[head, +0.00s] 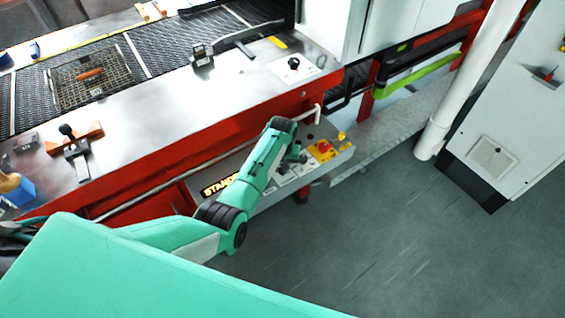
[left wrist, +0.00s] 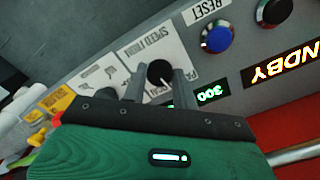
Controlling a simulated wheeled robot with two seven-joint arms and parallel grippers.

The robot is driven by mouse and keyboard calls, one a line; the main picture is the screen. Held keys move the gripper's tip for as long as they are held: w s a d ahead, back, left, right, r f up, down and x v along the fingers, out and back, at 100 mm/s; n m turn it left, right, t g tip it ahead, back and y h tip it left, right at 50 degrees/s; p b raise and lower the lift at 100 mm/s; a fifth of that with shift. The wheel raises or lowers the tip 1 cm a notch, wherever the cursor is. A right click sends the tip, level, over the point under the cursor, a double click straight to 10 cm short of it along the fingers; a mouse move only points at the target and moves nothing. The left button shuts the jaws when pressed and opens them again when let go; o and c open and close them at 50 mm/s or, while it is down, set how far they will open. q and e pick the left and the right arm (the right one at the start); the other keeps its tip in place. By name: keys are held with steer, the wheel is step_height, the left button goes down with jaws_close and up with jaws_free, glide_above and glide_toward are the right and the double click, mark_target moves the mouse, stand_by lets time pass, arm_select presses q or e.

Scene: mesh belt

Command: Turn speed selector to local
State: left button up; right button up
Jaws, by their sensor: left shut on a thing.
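The speed selector is a black round knob (left wrist: 159,73) on a white plate (left wrist: 140,52) lettered "SPEED FROM", in the left wrist view. A short white mark on the knob points toward the lower right of that view. The rest of the plate's lettering is partly hidden by my fingers. My left gripper (left wrist: 158,80) has one finger on each side of the knob and is shut on it. In the head view my left gripper (head: 296,156) is down at the grey control panel (head: 338,160), and the knob is hidden there. My right gripper is not in view.
Near the knob are a blue RESET button (left wrist: 216,38), a green "300" display (left wrist: 212,94) and an orange "STANDBY" display (left wrist: 285,65). A yellow plate with a red button (head: 324,147) is at the panel's right. A metal rail (head: 160,188) runs beside the red frame.

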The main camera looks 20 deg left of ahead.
arm_select(q)
steer(key=m+p, duration=0.2)
steer(key=m, duration=0.2)
steer(key=shift+r+m, duration=0.15)
steer(key=shift+m, duration=0.15)
steer(key=shift+m+p, duration=0.5)
steer(key=shift+m, duration=1.2)
steer(key=o, duration=1)
steer(key=shift+c, duration=0.2)
step_height(320, 180, up, 14)
steer(key=shift+f, duration=0.2)
